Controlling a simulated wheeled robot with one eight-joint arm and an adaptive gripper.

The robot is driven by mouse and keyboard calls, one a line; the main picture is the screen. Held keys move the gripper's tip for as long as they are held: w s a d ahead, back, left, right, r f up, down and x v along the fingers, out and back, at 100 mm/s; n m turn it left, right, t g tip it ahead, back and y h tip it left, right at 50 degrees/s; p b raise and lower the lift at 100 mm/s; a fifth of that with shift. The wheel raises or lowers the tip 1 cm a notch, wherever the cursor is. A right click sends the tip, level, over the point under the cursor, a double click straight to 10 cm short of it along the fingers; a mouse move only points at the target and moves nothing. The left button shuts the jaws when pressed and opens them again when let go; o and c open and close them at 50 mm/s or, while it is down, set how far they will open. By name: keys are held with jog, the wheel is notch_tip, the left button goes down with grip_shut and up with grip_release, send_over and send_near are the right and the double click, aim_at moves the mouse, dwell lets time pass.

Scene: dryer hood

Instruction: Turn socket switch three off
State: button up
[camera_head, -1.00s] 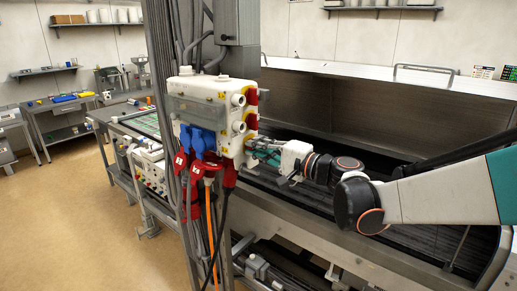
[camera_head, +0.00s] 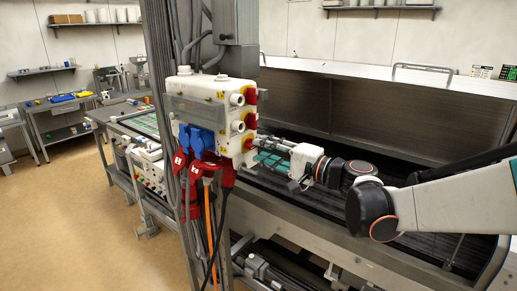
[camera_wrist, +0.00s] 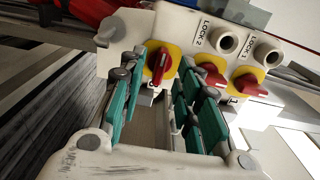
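A white socket box (camera_head: 212,110) hangs on the post, with three red switches on yellow plates along its right side. The lowest switch, seemingly number three (camera_head: 249,143), lies by my gripper (camera_head: 262,151). In the wrist view this switch (camera_wrist: 158,63) shows between the fingers of my gripper (camera_wrist: 157,78). Its handle stands nearly upright, and a mark like a 0 shows below it. The handles of the middle switch (camera_wrist: 211,76) and end switch (camera_wrist: 248,85) lie more sideways. My gripper is open, a teal-padded finger on each side; contact cannot be told.
Blue sockets (camera_head: 202,139) and red plugs (camera_head: 190,171) with hanging cables are on the box's front. The metal post and conduits stand beside it. A long metal hood trough (camera_head: 390,125) lies behind my arm. Knobs labelled LOCK 1 (camera_wrist: 268,53) and LOCK 2 (camera_wrist: 228,40) sit beside the switches.

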jog(key=v, duration=0.9)
jog(key=s+a+f+n+g+h+b, duration=0.25)
jog(key=s+f+n+g+h, duration=0.35)
jog(key=s+f+n, duration=0.6)
jog(key=s+d+f+m+t+h+b, duration=0.2)
jog(key=s+d+f+m+h+b, duration=0.2)
jog(key=s+d+f+h+b, duration=0.4)
jog(key=s+d+f+b, duration=0.3)
jog(key=d+f, duration=0.2)
jog(key=f, duration=0.2)
jog(key=shift+s+f+m, duration=0.15)
jog(key=shift+s+m, duration=0.15)
jog(key=shift+s, duration=0.05)
